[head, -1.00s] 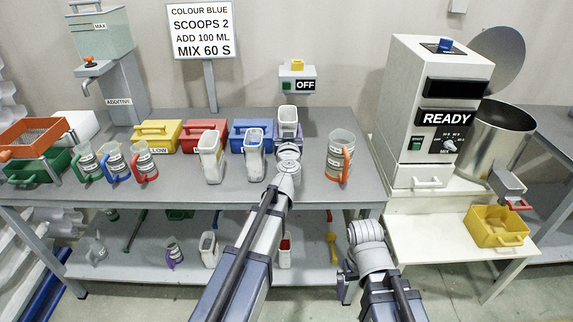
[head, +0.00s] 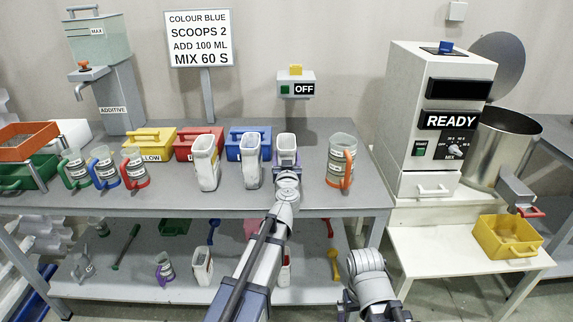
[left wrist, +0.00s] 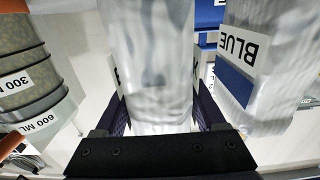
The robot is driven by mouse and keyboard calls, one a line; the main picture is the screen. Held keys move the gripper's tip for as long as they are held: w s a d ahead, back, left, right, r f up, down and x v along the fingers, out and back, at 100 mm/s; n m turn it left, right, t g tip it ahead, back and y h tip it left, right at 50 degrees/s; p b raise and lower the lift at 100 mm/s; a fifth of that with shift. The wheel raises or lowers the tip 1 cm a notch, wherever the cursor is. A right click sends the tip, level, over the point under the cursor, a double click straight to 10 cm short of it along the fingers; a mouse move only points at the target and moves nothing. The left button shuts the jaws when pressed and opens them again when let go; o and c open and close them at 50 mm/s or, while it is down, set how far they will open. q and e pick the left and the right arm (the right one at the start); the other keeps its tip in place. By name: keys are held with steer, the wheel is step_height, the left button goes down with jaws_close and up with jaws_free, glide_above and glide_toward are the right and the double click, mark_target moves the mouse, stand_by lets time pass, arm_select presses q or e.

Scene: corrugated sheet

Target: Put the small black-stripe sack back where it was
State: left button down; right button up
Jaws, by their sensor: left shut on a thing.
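The small pale sack (head: 286,143) stands upright over the back of the bench, to the right of two similar sacks. My left gripper (head: 287,172) is shut on it, and the gripper hides its lower part. I cannot tell whether its base touches the bench. In the left wrist view the sack (left wrist: 150,60) fills the space between the jaws. Its stripe is not clear; a partly hidden label with a "K" shows beside it. The sack labelled BLUE (left wrist: 245,60) is close on the right there. My right gripper (head: 364,268) is low in front of the bench; its fingers are unclear.
On the bench (head: 300,203), the blue-stripe sack (head: 251,163) and another sack (head: 206,164) stand left of the held one. A jug with an orange handle (head: 340,163) stands on the right. Coloured bins (head: 150,145) line the back. The mixer (head: 433,120) stands further right.

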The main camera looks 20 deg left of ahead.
arm_select(q)
steer(key=shift+f, duration=0.15)
jaws_free()
stand_by(0.4)
steer(key=v, duration=1.2)
steer(key=shift+r, duration=0.2)
